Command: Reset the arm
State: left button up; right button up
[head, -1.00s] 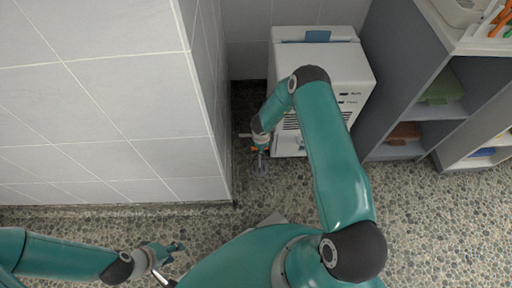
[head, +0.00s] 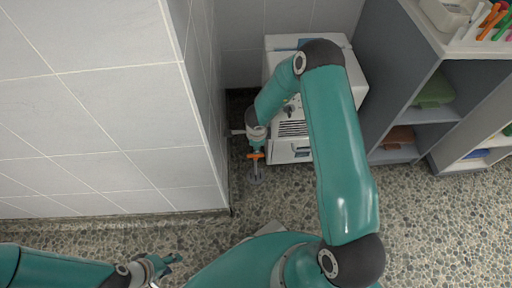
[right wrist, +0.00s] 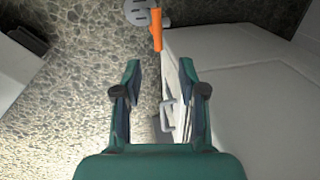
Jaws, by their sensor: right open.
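My right gripper (right wrist: 160,75) is open in the right wrist view, with its two fingers apart. In the head view my right arm reaches down beside the white machine (head: 348,88). An orange piece (right wrist: 156,29) and a grey disc with openings (right wrist: 138,12) lie beyond the fingertips, not between them. They also show in the head view as an orange piece (head: 255,156) above a grey disc (head: 255,178). A metal handle (right wrist: 167,117) on a pale panel shows between the fingers. My left gripper (head: 172,262) is low at the left, too small to judge its opening.
A tiled wall block (head: 110,100) stands close on the left of my right arm. A grey shelf unit (head: 412,75) with green and brown items stands at the right. The pebbled floor (head: 430,220) is clear at the lower right.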

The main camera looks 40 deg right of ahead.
jog(key=shift+s+r, duration=0.1)
jog(key=shift+r, duration=0.2)
jog(key=shift+a, duration=0.1)
jog(key=s+a+n+g+y, duration=0.1)
jog(key=s+a+n+y, duration=0.4)
jog(key=s+a+n, duration=1.65)
jog(key=w+d+r+p, duration=0.1)
jog(key=r+p, duration=1.5)
jog(key=w+r+n+p, duration=0.1)
jog(key=w+r+p, duration=0.1)
jog(key=r+p, duration=1.4)
jog(key=shift+d+r, duration=0.3)
jog(key=shift+d, duration=0.1)
